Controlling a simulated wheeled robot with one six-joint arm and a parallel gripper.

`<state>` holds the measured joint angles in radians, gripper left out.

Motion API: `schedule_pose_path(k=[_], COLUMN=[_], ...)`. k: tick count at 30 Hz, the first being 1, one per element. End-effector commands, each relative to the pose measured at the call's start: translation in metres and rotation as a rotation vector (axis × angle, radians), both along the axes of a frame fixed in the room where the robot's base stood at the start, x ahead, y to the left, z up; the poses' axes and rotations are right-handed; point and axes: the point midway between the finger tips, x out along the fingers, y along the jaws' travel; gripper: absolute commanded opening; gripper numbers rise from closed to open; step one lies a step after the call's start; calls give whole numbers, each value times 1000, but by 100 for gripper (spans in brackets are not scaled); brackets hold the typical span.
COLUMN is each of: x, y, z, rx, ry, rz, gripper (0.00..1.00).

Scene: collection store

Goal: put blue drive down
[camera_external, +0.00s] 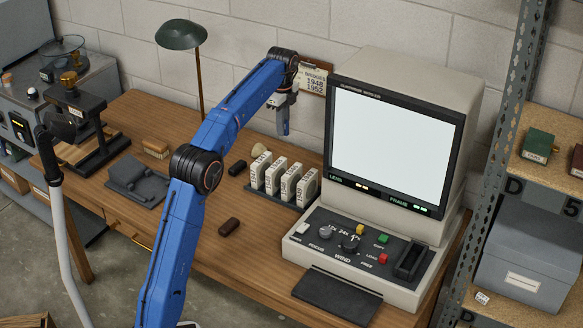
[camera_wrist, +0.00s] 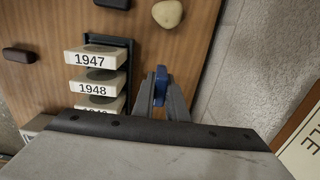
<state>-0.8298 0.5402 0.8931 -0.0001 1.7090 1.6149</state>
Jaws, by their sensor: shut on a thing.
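The blue drive (camera_wrist: 160,86) is held between the fingers of my gripper (camera_wrist: 163,98) in the wrist view; the fingers hide part of it. In the outside view my gripper (camera_external: 283,117) hangs pointing down above the back of the wooden desk, left of the reader's screen and behind the row of year boxes. The drive (camera_external: 283,129) shows there as a small blue piece at the fingertips, clear of the desk as far as I can tell.
The year boxes (camera_external: 283,178) stand in a dark rack. Two dark drives (camera_external: 229,227) (camera_external: 237,168) and a pale stone (camera_external: 259,150) lie nearby on the desk (camera_external: 200,250). The microfilm reader (camera_external: 450,95) stands right, its panel holding a dark slotted holder (camera_external: 411,260). A lamp (camera_external: 181,34) stands behind.

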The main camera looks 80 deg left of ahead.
Motion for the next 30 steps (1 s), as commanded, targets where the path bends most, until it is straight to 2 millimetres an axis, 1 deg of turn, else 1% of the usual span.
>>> schedule_pose_path(k=[4, 11, 19, 26, 30], x=[0, 0, -1, 0, -1], y=[0, 0, -1, 0, -1], z=[-16, -34, -75, -90, -106], rx=[-1, 0, -1, 0, -1], ry=[1, 0, 1, 0, 1], rz=[0, 0, 0, 0, 0], gripper=[0, 0, 0, 0, 0])
